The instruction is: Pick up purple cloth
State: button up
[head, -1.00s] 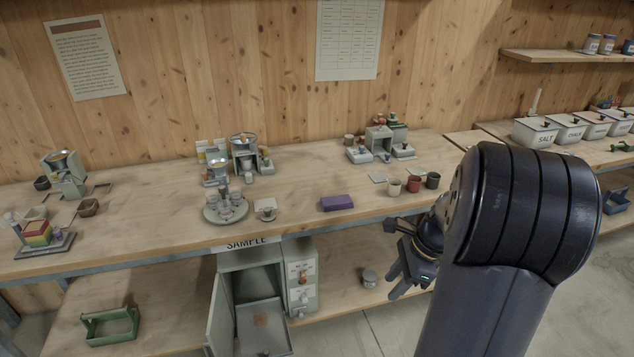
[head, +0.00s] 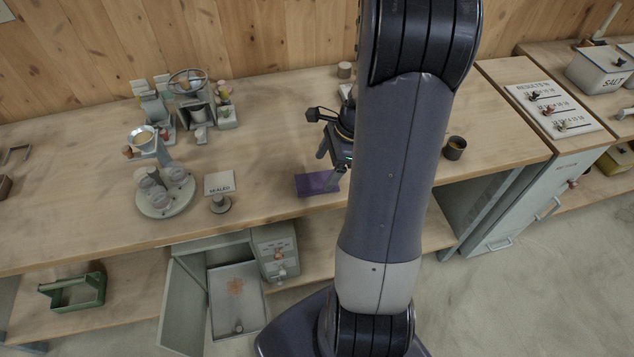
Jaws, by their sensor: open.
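The purple cloth (head: 313,184) lies folded flat on the wooden bench near its front edge, in the middle of the head view. My gripper (head: 329,166) is open and points down at the cloth's right part, with its fingers in front of or just above it. I cannot tell whether the fingers touch the cloth. My arm hides the bench just to the right of the cloth.
A dark cup (head: 455,148) is right of my arm. Below, a cabinet door (head: 184,302) hangs open.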

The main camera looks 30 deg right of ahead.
aim_at(317, 180)
jog(key=x, duration=0.5)
jog(key=shift+w+d+p, duration=0.15)
jog(key=shift+w+p, duration=0.05)
jog(key=shift+p, duration=0.1)
jog(key=shift+c, duration=0.2)
jog(key=c, duration=1)
jog(key=shift+c, duration=0.2)
jog(key=shift+r, duration=0.15)
